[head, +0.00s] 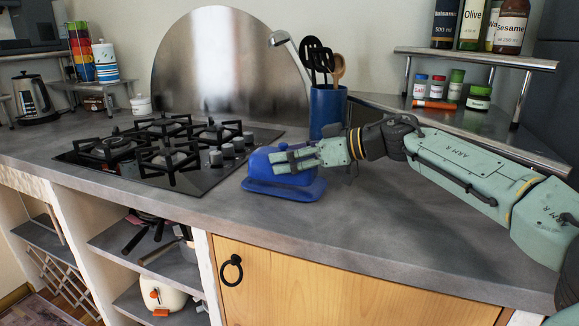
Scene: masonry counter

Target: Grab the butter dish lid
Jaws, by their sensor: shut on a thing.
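The blue butter dish sits on the grey counter right of the stove in the head view. Its lid (262,162) shows as a rounded blue block above the wider blue base (285,191). My gripper (283,158) reaches in from the right and is shut on the lid, with its pale green fingers across the lid's upper part. The fingers hide part of the lid. The lid appears to be on or just above the base; I cannot tell if there is a gap.
A black gas stove (165,155) lies close on the left. A blue utensil holder (327,108) stands just behind my gripper. A metal shelf (478,60) with bottles and jars is at the back right. The counter (390,225) in front is clear.

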